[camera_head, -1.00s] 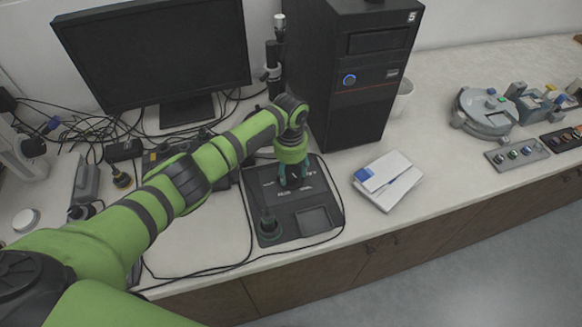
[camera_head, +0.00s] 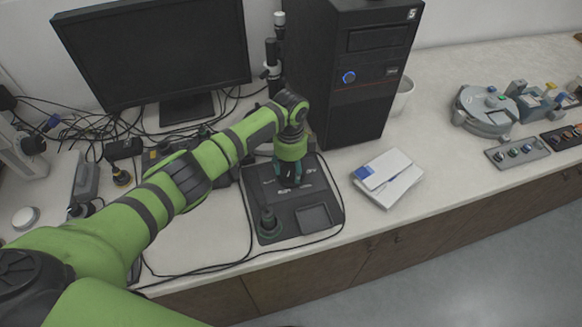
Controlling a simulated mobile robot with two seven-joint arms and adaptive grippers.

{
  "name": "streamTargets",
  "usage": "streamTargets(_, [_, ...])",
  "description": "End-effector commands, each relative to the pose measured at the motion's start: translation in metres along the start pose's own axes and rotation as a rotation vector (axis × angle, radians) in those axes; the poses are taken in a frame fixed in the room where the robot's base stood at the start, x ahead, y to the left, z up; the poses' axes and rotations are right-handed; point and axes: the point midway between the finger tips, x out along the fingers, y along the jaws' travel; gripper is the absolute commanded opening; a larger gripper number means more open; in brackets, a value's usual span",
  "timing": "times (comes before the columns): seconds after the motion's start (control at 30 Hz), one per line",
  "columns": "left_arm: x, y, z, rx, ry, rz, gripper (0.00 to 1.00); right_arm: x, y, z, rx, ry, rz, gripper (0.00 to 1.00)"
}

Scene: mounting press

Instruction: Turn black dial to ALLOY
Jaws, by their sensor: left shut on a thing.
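A flat black control panel (camera_head: 292,206) lies on the bench in front of the computer tower. It carries a joystick-like knob (camera_head: 268,222) at its lower left and a recessed square at its lower right. My left gripper (camera_head: 288,182) points down at the upper middle of the panel and is shut on the black dial there. The dial is mostly hidden by the fingers. Small white lettering shows around it, too small to read, so I cannot tell which mark the dial points to. My right gripper is not in view.
A black computer tower (camera_head: 357,80) stands close behind the gripper, with a monitor (camera_head: 155,52) to its left. White booklets (camera_head: 388,178) lie right of the panel. Cables run along the bench's front edge. A grey round device (camera_head: 485,108) stands far right.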

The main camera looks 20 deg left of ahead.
Motion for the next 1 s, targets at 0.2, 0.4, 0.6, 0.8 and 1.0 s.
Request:
streamTargets(0.2, [0.005, 0.004, 0.006, 0.202, -0.011, 0.015, 0.23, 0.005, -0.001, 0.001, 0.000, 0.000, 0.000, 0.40])
streamTargets(0.4, [0.005, 0.002, 0.006, 0.391, -0.012, 0.014, 0.23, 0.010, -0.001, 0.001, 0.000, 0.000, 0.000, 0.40])
streamTargets(0.6, [0.004, 0.001, 0.007, 0.577, -0.011, 0.014, 0.23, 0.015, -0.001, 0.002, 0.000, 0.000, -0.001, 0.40])
streamTargets(0.8, [0.004, 0.000, 0.006, 0.745, -0.011, 0.014, 0.23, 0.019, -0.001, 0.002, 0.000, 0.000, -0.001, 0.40])
streamTargets(1.0, [0.003, -0.001, 0.006, 0.871, -0.011, 0.011, 0.23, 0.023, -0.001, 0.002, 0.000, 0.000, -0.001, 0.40])
